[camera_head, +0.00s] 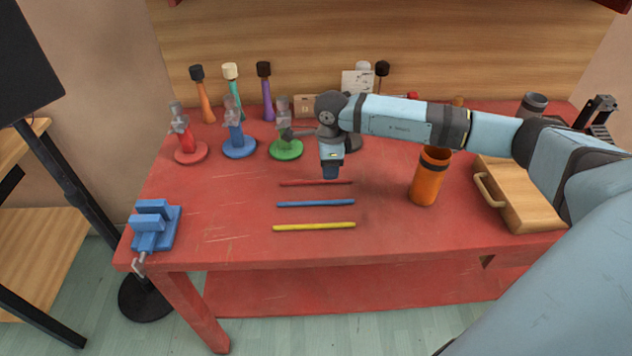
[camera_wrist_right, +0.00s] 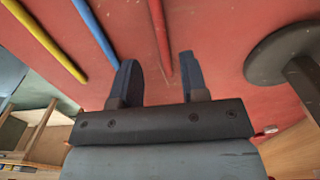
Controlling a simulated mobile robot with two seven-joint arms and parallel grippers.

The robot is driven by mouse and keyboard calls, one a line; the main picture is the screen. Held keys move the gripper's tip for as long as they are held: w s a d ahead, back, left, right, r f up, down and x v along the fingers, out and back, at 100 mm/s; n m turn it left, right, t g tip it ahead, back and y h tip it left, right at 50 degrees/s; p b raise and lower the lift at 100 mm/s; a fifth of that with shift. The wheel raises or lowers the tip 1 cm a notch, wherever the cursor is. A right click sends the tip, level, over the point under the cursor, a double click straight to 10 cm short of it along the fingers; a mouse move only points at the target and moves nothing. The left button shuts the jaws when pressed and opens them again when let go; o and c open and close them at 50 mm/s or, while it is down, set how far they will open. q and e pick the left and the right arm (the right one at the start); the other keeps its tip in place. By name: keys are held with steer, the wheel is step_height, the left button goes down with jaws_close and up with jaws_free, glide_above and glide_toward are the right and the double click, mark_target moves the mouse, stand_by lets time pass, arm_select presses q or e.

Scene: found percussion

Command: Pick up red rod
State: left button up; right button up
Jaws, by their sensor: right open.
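The red rod (camera_head: 300,184) lies flat on the red table (camera_head: 240,237), behind a blue rod (camera_head: 316,203) and a yellow rod (camera_head: 313,227). All are roughly parallel. My right gripper (camera_head: 331,175) points down over the right part of the red rod. In the right wrist view, the gripper (camera_wrist_right: 158,60) is open and empty. The red rod (camera_wrist_right: 159,35) runs toward the gap between its fingers, and I cannot tell how high the fingers are above it. The blue rod (camera_wrist_right: 94,30) and yellow rod (camera_wrist_right: 44,38) lie left there. My left gripper is not in view.
Red, blue and green round-based stands (camera_head: 286,149) are behind the rods. An orange cup (camera_head: 428,178) and a wooden box with a handle (camera_head: 522,195) stand right. A blue vise (camera_head: 154,227) is at the left edge. The table front around the rods is clear.

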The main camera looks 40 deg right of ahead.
mark_target(316, 182)
steer(key=f, duration=0.4)
steer(key=shift+w+a+f, duration=0.15)
steer(key=shift+w, duration=0.1)
jaws_close()
